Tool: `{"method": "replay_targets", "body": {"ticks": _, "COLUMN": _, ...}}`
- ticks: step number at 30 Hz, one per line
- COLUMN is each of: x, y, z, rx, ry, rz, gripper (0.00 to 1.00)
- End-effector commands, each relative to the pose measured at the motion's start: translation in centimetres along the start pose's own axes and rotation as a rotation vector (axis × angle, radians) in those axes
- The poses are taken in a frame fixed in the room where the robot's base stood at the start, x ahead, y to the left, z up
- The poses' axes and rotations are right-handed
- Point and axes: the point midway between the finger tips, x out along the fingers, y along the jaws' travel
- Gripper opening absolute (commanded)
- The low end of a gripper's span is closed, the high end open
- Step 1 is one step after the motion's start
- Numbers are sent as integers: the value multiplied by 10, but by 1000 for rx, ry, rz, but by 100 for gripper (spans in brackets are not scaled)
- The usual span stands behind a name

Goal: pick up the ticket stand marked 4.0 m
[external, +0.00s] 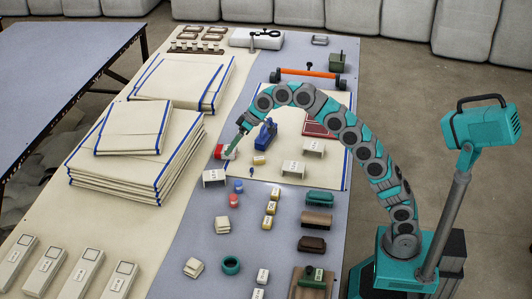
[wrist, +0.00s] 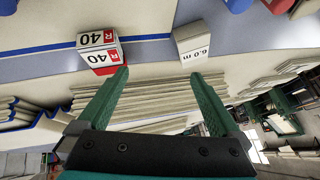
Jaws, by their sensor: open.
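My gripper (external: 238,142) is open and empty, pointing down towards the cloth stack side of the table. In the wrist view its two green fingers (wrist: 160,80) stand wide apart with nothing between their tips. White ticket stands stand at the left (external: 214,176), front right (external: 292,168) and back right (external: 313,146) in the external view; their print is too small to read there. The wrist view shows one stand marked 6.0 m (wrist: 191,43), upside down, beyond the right fingertip. I cannot make out a 4.0 m mark in either view.
A red and white block marked R 40 (wrist: 98,48) lies beyond the left fingertip; it also shows beside my gripper (external: 224,152). A blue device (external: 266,133) stands to the right. Folded cloth stacks (external: 135,165) fill the left. Small blocks and rolls crowd the front.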

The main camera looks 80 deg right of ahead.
Motion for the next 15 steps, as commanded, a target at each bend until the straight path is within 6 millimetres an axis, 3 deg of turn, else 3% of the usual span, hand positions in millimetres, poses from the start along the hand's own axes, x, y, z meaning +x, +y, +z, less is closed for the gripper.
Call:
{"method": "replay_targets", "body": {"ticks": 1, "x": -12, "y": 22, "z": 7, "rx": 122, "ry": 27, "rz": -11, "gripper": 100}}
{"method": "replay_targets", "body": {"ticks": 6, "x": -49, "y": 73, "z": 28, "rx": 551, "ry": 111, "rz": -71, "gripper": 100}}
{"method": "replay_targets", "body": {"ticks": 15, "x": -96, "y": 126, "z": 71, "rx": 1143, "ry": 222, "rz": -198, "gripper": 100}}
